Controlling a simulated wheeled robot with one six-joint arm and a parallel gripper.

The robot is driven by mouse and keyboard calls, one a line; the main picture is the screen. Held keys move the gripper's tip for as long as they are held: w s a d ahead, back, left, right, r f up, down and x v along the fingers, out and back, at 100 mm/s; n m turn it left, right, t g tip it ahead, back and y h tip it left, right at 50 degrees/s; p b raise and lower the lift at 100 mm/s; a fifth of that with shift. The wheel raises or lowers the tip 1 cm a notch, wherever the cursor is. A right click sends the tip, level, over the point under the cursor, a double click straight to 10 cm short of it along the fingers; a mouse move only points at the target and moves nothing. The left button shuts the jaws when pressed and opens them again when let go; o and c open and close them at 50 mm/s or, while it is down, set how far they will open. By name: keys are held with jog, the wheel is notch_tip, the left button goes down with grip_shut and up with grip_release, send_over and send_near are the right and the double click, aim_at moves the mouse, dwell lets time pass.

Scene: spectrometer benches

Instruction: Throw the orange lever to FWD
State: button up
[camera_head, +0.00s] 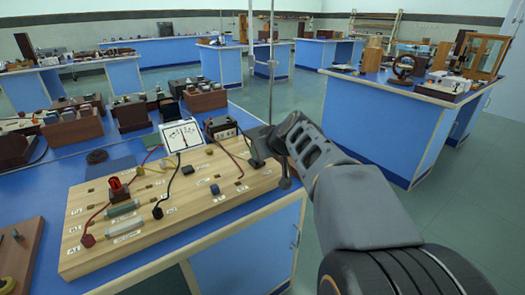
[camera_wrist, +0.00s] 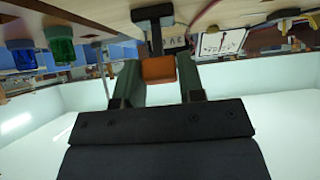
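The orange lever (camera_wrist: 158,70) shows in the wrist view as an orange block on a dark stem, which runs up to a dark base (camera_wrist: 152,12) on the pale board. My gripper (camera_wrist: 160,75) has one finger on each side of the orange block, and both appear to press against it. In the head view my gripper (camera_head: 272,145) is at the right end of the wooden circuit board (camera_head: 150,222). There it hides the orange part, and a dark piece of the lever shows beside it. I cannot read any FWD label.
Open floor (camera_head: 285,105) lies right of the bench, before another blue bench (camera_head: 375,120).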

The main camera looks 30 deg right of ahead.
jog(key=o, duration=0.4)
jog(key=p+v, duration=0.2)
jog(key=v, duration=1.1)
jog(key=shift+s+r, duration=0.3)
